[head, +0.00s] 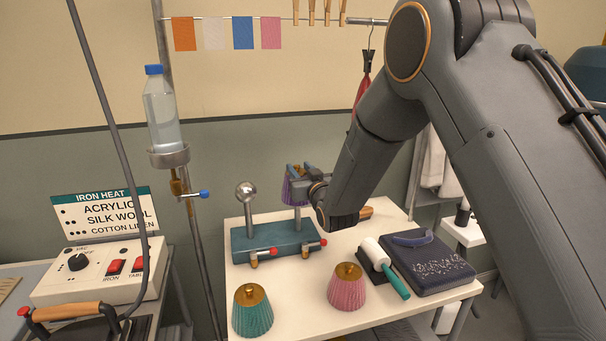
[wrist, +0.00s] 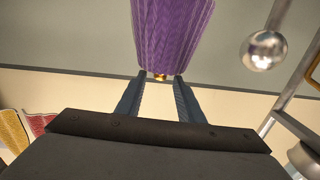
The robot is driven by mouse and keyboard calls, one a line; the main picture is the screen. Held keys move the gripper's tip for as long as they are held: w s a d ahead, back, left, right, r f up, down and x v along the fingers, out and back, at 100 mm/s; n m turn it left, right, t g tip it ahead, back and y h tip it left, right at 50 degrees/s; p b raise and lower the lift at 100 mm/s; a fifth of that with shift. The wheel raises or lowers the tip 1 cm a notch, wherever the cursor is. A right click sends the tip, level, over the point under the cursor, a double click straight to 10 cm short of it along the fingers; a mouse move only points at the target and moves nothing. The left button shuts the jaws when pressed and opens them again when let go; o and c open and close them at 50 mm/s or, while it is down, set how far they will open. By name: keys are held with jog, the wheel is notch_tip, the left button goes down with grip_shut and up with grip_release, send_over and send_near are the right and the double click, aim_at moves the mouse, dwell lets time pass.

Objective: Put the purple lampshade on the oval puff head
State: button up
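The purple lampshade (wrist: 172,35) is pleated and has a small brass top (wrist: 160,77). In the head view the purple lampshade (head: 290,192) sits upright above the right-hand post (head: 297,222) of the blue stand (head: 262,242). That post's head does not show; the shade and my gripper cover it, so the oval puff head is hidden. My gripper (head: 298,171) is at the shade's top. In the wrist view its fingers (wrist: 161,80) stand on either side of the brass top, with a narrow gap seeming to show at each side.
A round metal ball head (head: 245,192) stands on the stand's left post. Teal (head: 252,312) and pink (head: 347,290) lampshades stand in front on the white table.

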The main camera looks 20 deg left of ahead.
jog(key=b+v, duration=0.5)
jog(key=v, duration=0.7)
jog(key=shift+r, duration=0.1)
jog(key=s+d+f+m+g+h, duration=0.25)
jog(key=d+f+h, duration=0.2)
jog(key=d, duration=0.75)
jog(key=s+d+f+m+g+h, duration=0.2)
jog(key=d+f+g+h, duration=0.3)
jog(key=d, duration=0.7)
jog(key=s+d+f+m+g, duration=0.1)
jog(key=s+d+f+g, duration=0.1)
jog(key=s+d, duration=0.4)
jog(key=s+d+f+m+g+h, duration=0.1)
jog(key=s+d+f+g, duration=0.2)
jog(key=s+d, duration=0.4)
jog(key=s, duration=0.7)
jog(key=shift+f+m+g, duration=0.25)
jog(key=shift+m+g, duration=0.1)
jog(key=shift+s+f, duration=0.1)
